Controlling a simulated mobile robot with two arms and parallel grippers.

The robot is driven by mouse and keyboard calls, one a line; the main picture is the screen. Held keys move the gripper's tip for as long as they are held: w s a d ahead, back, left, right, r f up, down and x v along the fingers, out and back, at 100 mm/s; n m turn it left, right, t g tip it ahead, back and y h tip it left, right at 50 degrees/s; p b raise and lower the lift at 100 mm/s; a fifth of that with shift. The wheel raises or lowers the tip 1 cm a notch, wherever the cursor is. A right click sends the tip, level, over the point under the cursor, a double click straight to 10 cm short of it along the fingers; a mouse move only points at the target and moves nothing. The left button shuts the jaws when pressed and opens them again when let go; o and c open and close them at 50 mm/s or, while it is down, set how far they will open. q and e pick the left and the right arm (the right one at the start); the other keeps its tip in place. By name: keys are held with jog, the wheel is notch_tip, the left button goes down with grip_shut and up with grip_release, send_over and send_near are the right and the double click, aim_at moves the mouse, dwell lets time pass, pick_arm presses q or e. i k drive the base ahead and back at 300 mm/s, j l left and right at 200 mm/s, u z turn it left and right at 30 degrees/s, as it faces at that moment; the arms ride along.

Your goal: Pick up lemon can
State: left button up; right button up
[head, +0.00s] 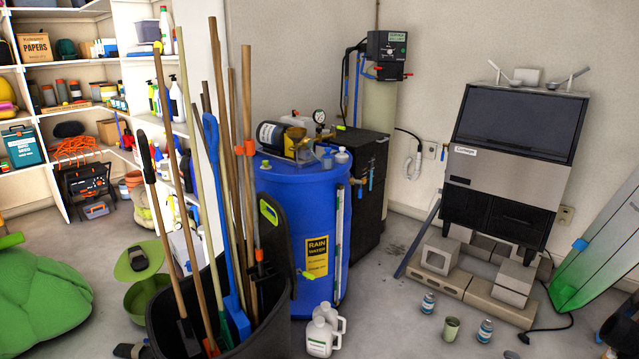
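Three small cans stand on the floor in front of the ice maker (512,155). One can (451,329) has a plain greenish side. The other two, a left can (428,303) and a right can (485,331), have blue and white labels. The labels are too small to read, so I cannot tell which is the lemon can. Something small and dark (511,355) is cut off at the bottom edge near them. Neither of my grippers is in view.
Concrete blocks (435,258) carry the ice maker behind the cans. A blue rain barrel (300,215), white jugs (321,338) and a dark bin of long-handled tools (285,240) stand to the left. A green-edged board (600,250) leans at right. A black cable crosses the floor.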

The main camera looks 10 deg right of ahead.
aim_at(429, 298)
jog(key=i+l, duration=0.3)
jog(key=i, duration=0.2)
jog(key=i+l, duration=0.3)
jog(key=i, duration=0.15)
jog(key=i+l+u, duration=0.1)
jog(key=i+l, duration=0.2)
jog(key=i, duration=0.2)
